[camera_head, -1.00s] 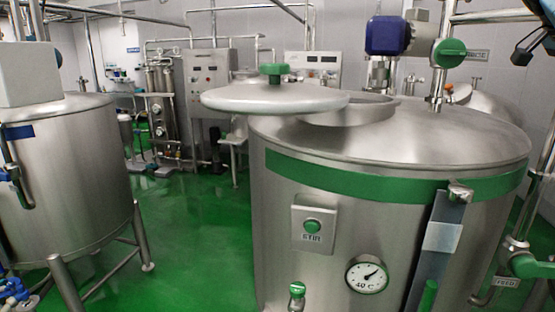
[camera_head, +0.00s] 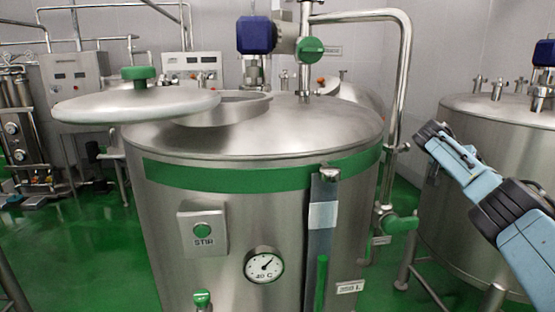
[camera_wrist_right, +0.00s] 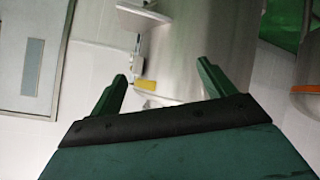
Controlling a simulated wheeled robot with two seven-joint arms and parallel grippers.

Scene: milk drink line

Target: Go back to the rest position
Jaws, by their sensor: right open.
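My right gripper (camera_wrist_right: 163,74) shows in the right wrist view with its two green fingers spread apart. It is open, with nothing between the fingers. Links of my right arm, light blue and black, rise at the right of the head view in front of a steel tank; I cannot make out the gripper's fingers there. My left gripper is not in view.
A large steel vat (camera_head: 160,220) with a green band stands in the middle, its round lid (camera_head: 135,104) swung aside from the opening. It carries a STIR button (camera_head: 202,230) and a dial (camera_head: 264,265). Another steel tank (camera_head: 450,215) stands at right. Green floor (camera_head: 95,255) shows at left.

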